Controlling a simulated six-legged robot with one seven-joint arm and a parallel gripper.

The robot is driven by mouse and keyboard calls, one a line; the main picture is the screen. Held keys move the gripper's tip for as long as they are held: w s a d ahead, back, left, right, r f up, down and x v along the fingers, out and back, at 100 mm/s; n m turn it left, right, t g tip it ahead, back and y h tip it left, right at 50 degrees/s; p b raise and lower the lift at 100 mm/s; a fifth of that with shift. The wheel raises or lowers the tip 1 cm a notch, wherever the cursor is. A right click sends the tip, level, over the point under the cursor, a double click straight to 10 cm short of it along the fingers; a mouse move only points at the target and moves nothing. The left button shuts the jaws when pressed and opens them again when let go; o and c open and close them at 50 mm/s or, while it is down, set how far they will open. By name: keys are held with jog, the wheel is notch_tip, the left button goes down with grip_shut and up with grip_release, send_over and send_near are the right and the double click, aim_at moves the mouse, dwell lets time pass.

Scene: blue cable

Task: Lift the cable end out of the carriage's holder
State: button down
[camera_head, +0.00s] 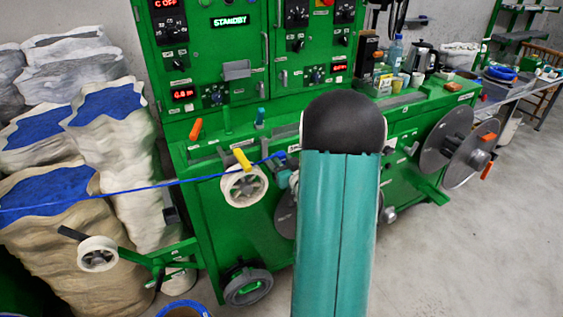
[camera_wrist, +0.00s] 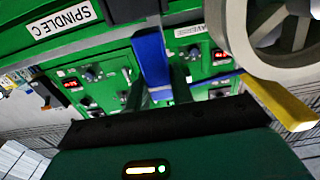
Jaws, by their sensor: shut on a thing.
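The blue cable (camera_head: 180,183) runs taut from the left edge of the head view to my gripper, just left of my arm. In the wrist view the cable (camera_wrist: 215,78) crosses from the right to my fingers. My gripper (camera_wrist: 158,90) is shut on the cable end; its two dark fingers show with blue between them. In the head view my gripper (camera_head: 285,175) is partly hidden behind my arm. A wide blue piece (camera_wrist: 151,60) stands just beyond the fingertips; I cannot tell whether it belongs to the carriage's holder. I cannot make out whether the cable end still touches the holder.
A yellow lever (camera_head: 242,160) and a white wheel (camera_head: 243,187) are close left of my gripper; the yellow lever (camera_wrist: 285,105) also shows in the wrist view. The green machine (camera_head: 215,75) stands behind. Sacks (camera_head: 115,140) are at left, a large grey reel (camera_head: 445,147) at right.

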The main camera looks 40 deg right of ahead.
aim_at(282, 154)
jog(key=shift+r, duration=1.95)
